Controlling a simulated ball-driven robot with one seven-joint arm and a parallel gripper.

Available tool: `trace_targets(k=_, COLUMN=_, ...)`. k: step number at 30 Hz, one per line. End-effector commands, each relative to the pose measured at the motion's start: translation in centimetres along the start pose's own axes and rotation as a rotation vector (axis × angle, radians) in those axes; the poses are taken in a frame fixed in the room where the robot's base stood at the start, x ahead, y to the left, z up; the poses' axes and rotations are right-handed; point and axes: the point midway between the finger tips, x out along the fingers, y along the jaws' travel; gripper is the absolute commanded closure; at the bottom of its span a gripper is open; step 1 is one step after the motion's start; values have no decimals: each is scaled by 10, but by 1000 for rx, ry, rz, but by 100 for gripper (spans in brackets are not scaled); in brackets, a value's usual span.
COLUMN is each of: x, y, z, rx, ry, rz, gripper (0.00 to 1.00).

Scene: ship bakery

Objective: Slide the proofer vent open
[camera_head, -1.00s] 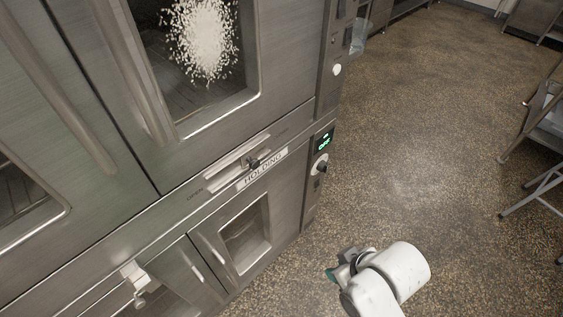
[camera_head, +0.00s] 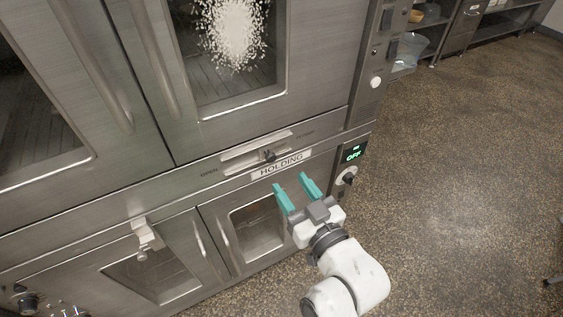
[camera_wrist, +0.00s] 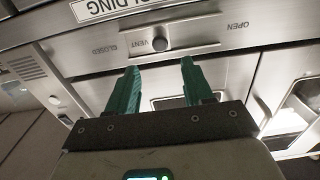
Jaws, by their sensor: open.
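The proofer vent is a recessed slot (camera_head: 240,159) in the steel band of the proofer, above the HOLDING label. Its dark round knob (camera_head: 268,156) sits right of the slot's middle, away from the OPEN word at the left. The wrist view is upside down: there the knob (camera_wrist: 160,44) is nearer CLOSED than OPEN. My gripper (camera_head: 289,181) is open and empty, its teal fingers pointing at the panel just below and right of the knob. In the wrist view the knob appears between and beyond the fingertips (camera_wrist: 159,66), apart from them.
The HOLDING label (camera_head: 281,165) is close to the fingertips. A control panel with a green OFF display (camera_head: 352,155) and a dial (camera_head: 346,177) is to the right. Glass doors with handles lie above and below. The floor (camera_head: 450,200) at right is clear.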

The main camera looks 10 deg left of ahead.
Motion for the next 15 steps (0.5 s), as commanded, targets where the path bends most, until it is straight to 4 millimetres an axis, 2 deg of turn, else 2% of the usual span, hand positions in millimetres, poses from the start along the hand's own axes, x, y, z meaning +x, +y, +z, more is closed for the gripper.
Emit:
trace_targets(k=3, x=24, y=0, z=-2, rx=0, ry=1, rz=0, gripper=49)
trace_targets(k=9, x=56, y=0, z=-1, rx=-1, ry=0, rz=0, gripper=49)
trace_targets(k=15, x=72, y=0, z=0, rx=0, ry=-2, rz=1, gripper=49)
